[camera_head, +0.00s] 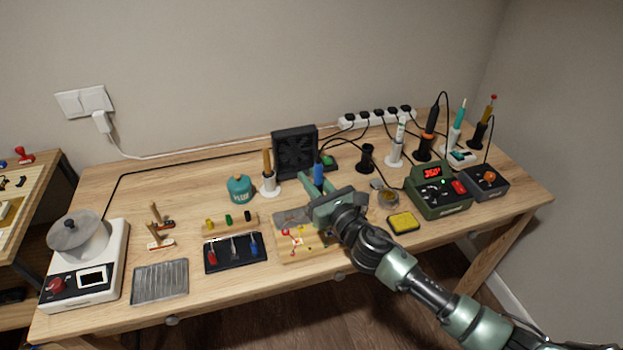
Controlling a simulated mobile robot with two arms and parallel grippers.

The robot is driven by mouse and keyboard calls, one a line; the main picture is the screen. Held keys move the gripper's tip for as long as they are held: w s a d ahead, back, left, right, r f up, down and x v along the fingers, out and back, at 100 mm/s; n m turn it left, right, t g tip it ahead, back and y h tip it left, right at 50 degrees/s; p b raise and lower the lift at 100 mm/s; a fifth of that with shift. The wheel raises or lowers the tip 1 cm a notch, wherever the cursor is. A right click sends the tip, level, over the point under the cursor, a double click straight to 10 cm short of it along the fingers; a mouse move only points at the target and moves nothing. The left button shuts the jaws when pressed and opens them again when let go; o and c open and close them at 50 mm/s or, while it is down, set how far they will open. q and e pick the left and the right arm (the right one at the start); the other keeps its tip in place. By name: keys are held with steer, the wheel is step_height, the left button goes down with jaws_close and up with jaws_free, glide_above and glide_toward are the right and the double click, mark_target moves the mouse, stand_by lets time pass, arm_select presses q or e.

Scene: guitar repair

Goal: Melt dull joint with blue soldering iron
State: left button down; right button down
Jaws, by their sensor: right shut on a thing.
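My right gripper (322,200) reaches in from the lower right and is shut on the blue soldering iron (318,172), whose blue handle stands up above the jaws. The iron's tip is hidden behind the gripper. Below and left of it lies a pale wooden board (290,256) with red, white and dark parts on it, partly covered by my arm. The dull joint cannot be made out at this size. My left gripper is not in view.
A dark fan (295,152) stands behind the gripper. A green soldering station (438,190), a yellow sponge (403,222) and several irons in holders stand to the right. A black tray (236,252) and a teal can (240,188) are left. Cables run along the back.

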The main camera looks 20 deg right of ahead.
mark_target(316, 165)
steer(key=shift+f, duration=0.4)
steer(key=shift+f+b, duration=0.15)
steer(key=shift+b, duration=0.2)
steer(key=shift+p, duration=0.75)
stand_by(3.8)
step_height(316, 165, up, 7)
steer(key=p, duration=0.7)
stand_by(0.3)
